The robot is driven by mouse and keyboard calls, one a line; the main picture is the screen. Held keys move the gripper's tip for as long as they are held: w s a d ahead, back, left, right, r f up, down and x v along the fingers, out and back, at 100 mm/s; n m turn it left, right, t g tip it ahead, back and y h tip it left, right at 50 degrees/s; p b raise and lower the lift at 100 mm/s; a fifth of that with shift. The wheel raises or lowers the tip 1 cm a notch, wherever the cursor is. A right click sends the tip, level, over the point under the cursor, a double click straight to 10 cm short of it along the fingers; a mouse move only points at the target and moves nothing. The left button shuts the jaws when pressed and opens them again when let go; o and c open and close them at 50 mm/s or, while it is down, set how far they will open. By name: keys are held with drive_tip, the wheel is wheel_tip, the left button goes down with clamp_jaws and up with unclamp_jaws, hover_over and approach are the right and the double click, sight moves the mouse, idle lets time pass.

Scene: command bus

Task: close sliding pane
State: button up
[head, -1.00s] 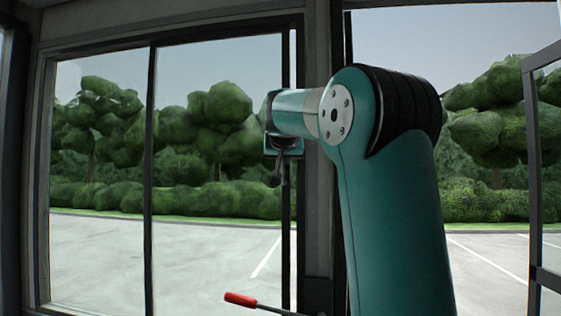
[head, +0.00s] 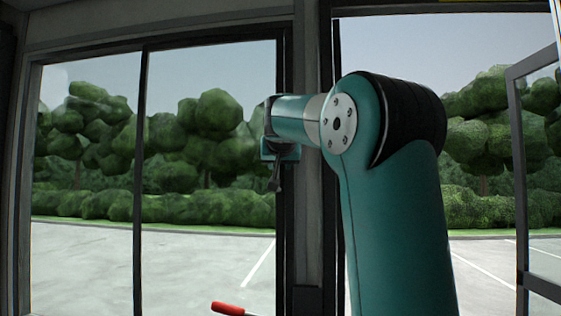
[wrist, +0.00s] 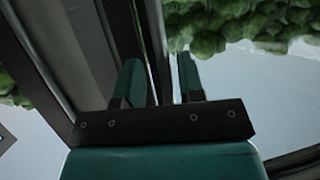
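The sliding pane is part of the large window on the left of the head view. A dark upright bar (head: 138,180) divides its glass (head: 210,90), and another dark upright (head: 281,90) runs along the right side. My gripper (head: 275,182) is in front of this right side, partly hidden by its own wrist. In the wrist view, the two green fingers of my gripper (wrist: 162,82) stand apart, with dark upright frame edges (wrist: 152,30) seen between and beyond them. I cannot tell whether the fingers touch the frame.
A grey post (head: 308,200) stands right of the window, partly behind my arm. A red-tipped lever (head: 228,308) sticks up at the bottom. A dark-framed glass panel (head: 520,180) stands at the far right. Trees and a car park show outside.

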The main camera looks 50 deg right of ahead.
drive_tip(key=b+v, duration=0.1)
drive_tip(key=v, duration=1.6)
drive_tip(key=shift+r, duration=0.15)
drive_tip(key=shift+s, duration=0.15)
drive_tip(key=w+a+f+n+t+y, duration=0.1)
drive_tip(key=w+a+f+n+y, duration=0.45)
drive_tip(key=w+a+f, duration=0.35)
drive_tip(key=s+a+f+n+g+y, duration=0.15)
drive_tip(key=a+f+n+y, duration=0.4)
drive_tip(key=a+f, duration=0.9)
drive_tip(key=s+a+f+n+g+y, duration=0.2)
drive_tip(key=s+a+f+n+g, duration=0.1)
drive_tip(key=s+a+f, duration=0.3)
drive_tip(key=s+a+f+n+g+y, duration=0.2)
drive_tip(key=s+a+f+g, duration=0.3)
drive_tip(key=s+f, duration=0.6)
drive_tip(key=shift+s+a+n, duration=0.55)
drive_tip(key=shift+s+n, duration=0.1)
drive_tip(key=shift+n, duration=0.15)
